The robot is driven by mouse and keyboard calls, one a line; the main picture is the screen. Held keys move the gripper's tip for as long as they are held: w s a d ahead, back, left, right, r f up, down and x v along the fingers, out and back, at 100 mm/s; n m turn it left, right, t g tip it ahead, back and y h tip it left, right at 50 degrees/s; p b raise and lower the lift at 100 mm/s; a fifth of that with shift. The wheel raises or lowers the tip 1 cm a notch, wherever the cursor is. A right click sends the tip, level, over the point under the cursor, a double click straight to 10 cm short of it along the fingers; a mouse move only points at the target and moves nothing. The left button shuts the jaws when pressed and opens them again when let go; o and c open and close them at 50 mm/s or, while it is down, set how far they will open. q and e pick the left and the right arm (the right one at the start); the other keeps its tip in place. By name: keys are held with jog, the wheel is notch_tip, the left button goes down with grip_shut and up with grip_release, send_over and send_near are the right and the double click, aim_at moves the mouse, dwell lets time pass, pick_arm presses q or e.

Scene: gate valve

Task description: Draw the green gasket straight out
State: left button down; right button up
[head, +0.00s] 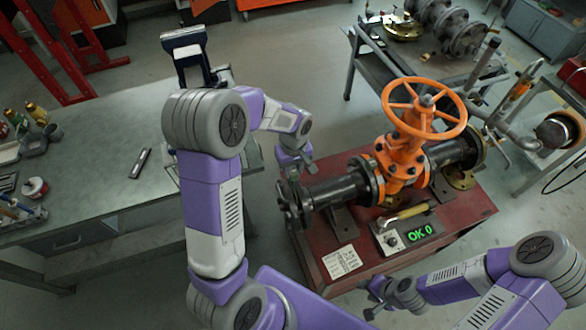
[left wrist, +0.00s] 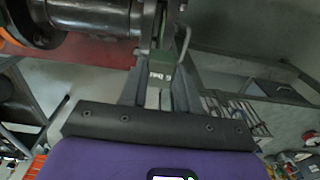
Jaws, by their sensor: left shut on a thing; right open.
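The orange gate valve (head: 405,150) sits in a black pipe line on the red stand. My left gripper (head: 288,178) is at the flange (head: 290,205) on the pipe's left end. In the left wrist view my left gripper (left wrist: 157,85) is shut on the green gasket (left wrist: 160,68), whose small labelled tab shows between the fingers. The black pipe and flange (left wrist: 80,22) are just beyond and to the left. The rest of the gasket is hidden by the fingers and flange plates. My right gripper (head: 374,298) is open and empty near the stand's front edge.
The red stand (head: 470,213) carries a box with a green "OK 0" display (head: 420,233), a yellow-handled tool (head: 408,214) and a paper sheet (head: 342,262). A grey workbench (head: 110,185) with small items is at left. A cart (head: 370,65) with metal parts stands behind.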

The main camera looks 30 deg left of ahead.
pick_arm(q)
jog(key=shift+r+p, duration=2.55)
jog(key=shift+r, duration=1.25)
